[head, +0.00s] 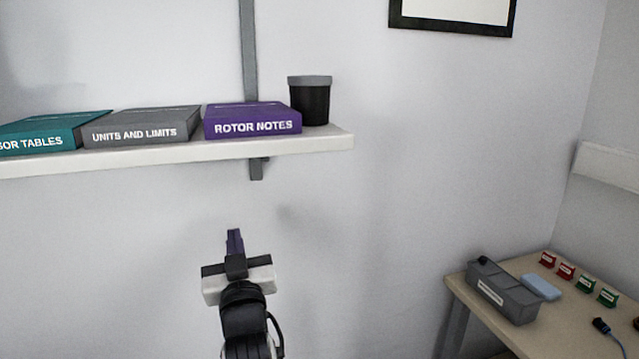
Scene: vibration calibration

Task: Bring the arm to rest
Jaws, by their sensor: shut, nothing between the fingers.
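My gripper (235,237) is in the lower middle of the head view, at the end of my raised arm. Its fingers are together with nothing between them. It points away from me, toward the bare wall below the shelf. It appears apart from the shelf and the things on it. The lower part of my arm is cut off by the bottom edge of the picture.
A white shelf (330,141) above my gripper holds a purple book (252,121), a grey book (142,126), a teal book (50,132) and a black jar (310,104). A table (465,292) at lower right holds a grey box (502,291) and small red and green labelled pieces.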

